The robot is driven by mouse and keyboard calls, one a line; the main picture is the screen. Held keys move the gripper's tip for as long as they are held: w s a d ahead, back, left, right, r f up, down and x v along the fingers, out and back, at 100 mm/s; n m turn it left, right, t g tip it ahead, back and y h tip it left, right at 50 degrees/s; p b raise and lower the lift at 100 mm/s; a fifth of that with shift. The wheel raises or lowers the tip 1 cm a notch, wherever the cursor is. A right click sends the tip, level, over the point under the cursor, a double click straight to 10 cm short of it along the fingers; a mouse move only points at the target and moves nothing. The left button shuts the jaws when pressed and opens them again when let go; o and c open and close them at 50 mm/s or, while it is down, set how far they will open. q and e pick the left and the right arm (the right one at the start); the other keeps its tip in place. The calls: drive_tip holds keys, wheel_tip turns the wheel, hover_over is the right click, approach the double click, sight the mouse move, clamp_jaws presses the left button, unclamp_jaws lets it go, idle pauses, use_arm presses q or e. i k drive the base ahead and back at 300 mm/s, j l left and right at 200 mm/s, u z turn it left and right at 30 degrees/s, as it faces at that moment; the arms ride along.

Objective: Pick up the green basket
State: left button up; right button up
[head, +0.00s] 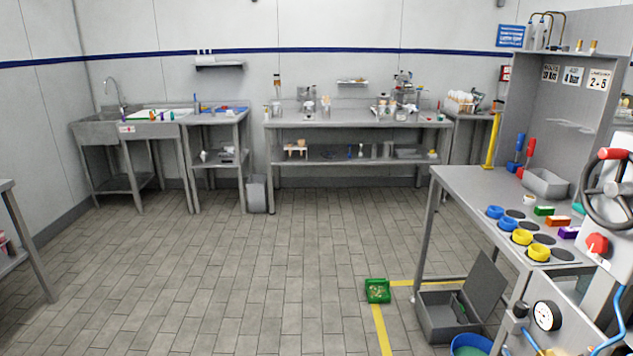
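The green basket (377,291) sits on the tiled floor, right of the middle of the head view. It is small and open-topped, with small light-coloured bits inside that are too small to make out. It stands by the corner of a yellow floor line, apart from the workbench to its right. Neither of my grippers shows in the head view.
A grey workbench (470,185) with blue and yellow rings stands at the right. Under it are an open grey box (447,322) and a blue bucket (470,345). Steel tables (350,122) and a sink (105,130) line the back wall. The floor left of the basket is clear.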

sight(377, 291)
drive_tip(key=i+j+u, duration=0.1)
drive_tip(key=i, duration=1)
drive_tip(key=i+j+u, duration=0.1)
drive_tip(key=i+j, duration=0.15)
drive_tip(key=i, duration=0.85)
drive_tip(key=i+z, duration=0.3)
drive_tip(key=i, duration=0.2)
drive_tip(key=i+j+z, duration=0.1)
drive_tip(key=i+z, duration=0.2)
drive_tip(key=i, duration=0.2)
drive_tip(key=i+j+z, duration=0.3)
drive_tip(key=i, duration=0.15)
drive_tip(key=l, duration=0.05)
